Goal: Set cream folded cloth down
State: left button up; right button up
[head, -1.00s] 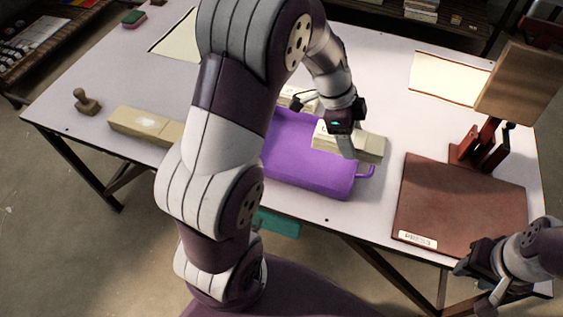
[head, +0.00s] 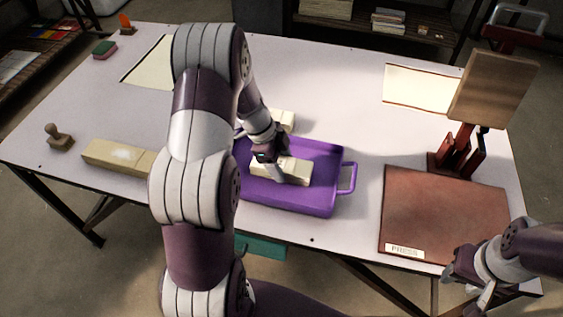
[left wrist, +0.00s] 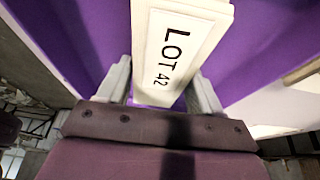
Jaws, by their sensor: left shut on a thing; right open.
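My left gripper (head: 277,176) is shut on a cream folded cloth (head: 297,172) over the purple tray (head: 320,205). In the left wrist view the cream cloth (left wrist: 182,45) bears the print "LOT 42" and sits between the two fingers (left wrist: 160,92), with purple around it. I cannot tell whether its underside touches the tray floor. My left arm hides the tray's left part. My right gripper (head: 465,282) is open and empty at the lower right, by the front edge of the red-brown board.
Another cream piece (head: 284,121) lies at the tray's far side. A long cream block (head: 118,157) and a stamp (head: 58,136) are at the left. A red-brown board (head: 440,215) marked "PRESS" lies right of the tray, below a raised wooden panel (head: 493,90).

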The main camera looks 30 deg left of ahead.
pick_arm(q)
jog(key=shift+f, duration=0.15)
jog(key=o, duration=1.1)
jog(key=shift+r, duration=0.25)
jog(key=shift+a+r, duration=0.1)
jog(key=shift+r, duration=0.25)
jog(key=p+v, duration=0.2)
jog(key=v, duration=0.8)
jog(key=s+d+n+y, duration=0.4)
jog(key=s+d+n, duration=0.8)
jog(key=n, duration=0.3)
jog(key=shift+s+r, duration=0.35)
jog(key=shift+s, duration=0.05)
